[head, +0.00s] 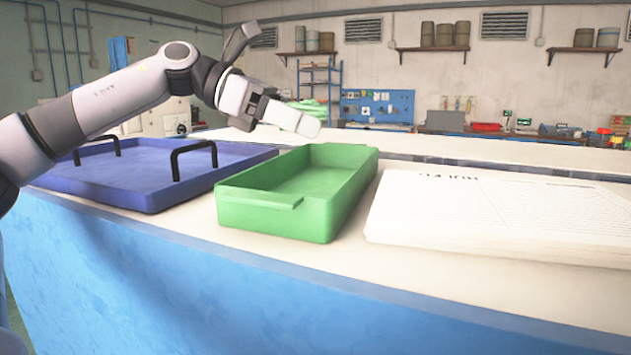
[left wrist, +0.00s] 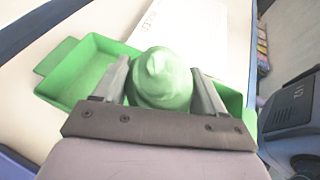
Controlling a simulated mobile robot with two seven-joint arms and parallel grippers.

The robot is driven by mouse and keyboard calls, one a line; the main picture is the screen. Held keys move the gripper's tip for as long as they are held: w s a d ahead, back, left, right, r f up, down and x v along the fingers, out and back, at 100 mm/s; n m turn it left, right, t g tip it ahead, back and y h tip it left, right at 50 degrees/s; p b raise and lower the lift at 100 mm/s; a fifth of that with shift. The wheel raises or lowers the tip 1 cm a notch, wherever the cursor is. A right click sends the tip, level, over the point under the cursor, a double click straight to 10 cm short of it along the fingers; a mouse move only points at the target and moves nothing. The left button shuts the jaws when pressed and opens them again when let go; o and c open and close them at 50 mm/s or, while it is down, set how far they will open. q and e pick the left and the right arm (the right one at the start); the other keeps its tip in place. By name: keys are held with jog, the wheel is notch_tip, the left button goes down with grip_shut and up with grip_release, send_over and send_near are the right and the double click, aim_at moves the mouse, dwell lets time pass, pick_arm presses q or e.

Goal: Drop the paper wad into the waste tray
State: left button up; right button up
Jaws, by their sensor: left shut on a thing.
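The paper wad (left wrist: 162,80) shows in the left wrist view as a pale green, rounded lump with a pointed top, between the two fingers of my left gripper (left wrist: 163,85). In the head view, my left gripper (head: 300,122) is above the far part of the open green tray (head: 277,211); I cannot clearly make out the wad there. The left wrist view shows the green tray (left wrist: 62,75) below and on both sides of the wad. The visible tray floor is bare. My right gripper is not in view.
A blue tray (head: 120,190) with black handles stands left of the green tray. A stack of white printed sheets (head: 490,215) lies to its right. All rest on a white tabletop with a blue front edge. Shelves and a tool board (head: 378,105) are far behind.

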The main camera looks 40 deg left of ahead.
pick_arm(q)
jog(key=shift+f, duration=0.15)
jog(key=o, duration=1.1)
jog(key=b+v, duration=0.1)
jog(key=v, duration=0.6)
